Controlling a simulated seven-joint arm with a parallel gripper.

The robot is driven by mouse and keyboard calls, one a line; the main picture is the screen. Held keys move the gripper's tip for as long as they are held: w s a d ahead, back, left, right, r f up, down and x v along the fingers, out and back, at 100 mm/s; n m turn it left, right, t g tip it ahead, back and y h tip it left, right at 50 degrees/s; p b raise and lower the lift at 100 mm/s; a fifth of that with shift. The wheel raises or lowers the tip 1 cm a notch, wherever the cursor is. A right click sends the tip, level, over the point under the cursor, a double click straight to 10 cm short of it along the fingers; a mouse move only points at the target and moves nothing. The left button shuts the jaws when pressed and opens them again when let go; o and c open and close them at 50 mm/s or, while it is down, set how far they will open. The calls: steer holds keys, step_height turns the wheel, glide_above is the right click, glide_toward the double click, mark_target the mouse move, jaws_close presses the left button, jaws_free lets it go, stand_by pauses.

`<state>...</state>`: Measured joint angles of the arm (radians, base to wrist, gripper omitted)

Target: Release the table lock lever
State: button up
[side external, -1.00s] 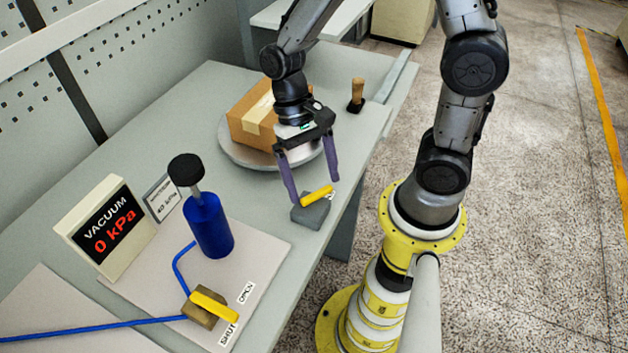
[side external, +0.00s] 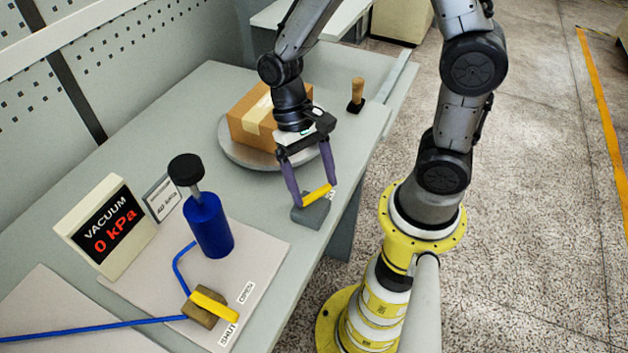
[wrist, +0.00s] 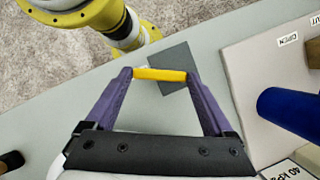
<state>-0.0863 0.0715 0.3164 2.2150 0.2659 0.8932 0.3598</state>
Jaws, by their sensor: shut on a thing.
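The table lock lever (side external: 317,195) is a short yellow bar on a dark grey block (side external: 311,212) near the table's front edge. My gripper (side external: 316,196) has its purple fingers shut on the yellow lever, one fingertip at each end. In the wrist view the lever (wrist: 160,74) spans between the two fingertips, with the grey block (wrist: 176,70) under and beside it. A small label beside the lever is partly covered by a finger. The round turntable (side external: 240,153) stands just behind, carrying a cardboard box (side external: 250,122).
A blue pump (side external: 208,225) with a black knob, a vacuum gauge (side external: 105,228) reading 0 kPa and a yellow-handled valve (side external: 213,304) stand left of the lever. A wooden-handled tool (side external: 356,94) stands at the back right. Bare table (side external: 190,125) lies behind the pump.

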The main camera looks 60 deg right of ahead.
steer(key=shift+w+n+h, duration=0.2)
steer(key=shift+n+h, duration=0.2)
steer(key=shift+n, duration=0.4)
steer(key=o, duration=1.1)
steer(key=shift+r, duration=0.1)
steer(key=v, duration=1.3)
steer(key=shift+w+r, duration=0.3)
steer(key=shift+d, duration=0.1)
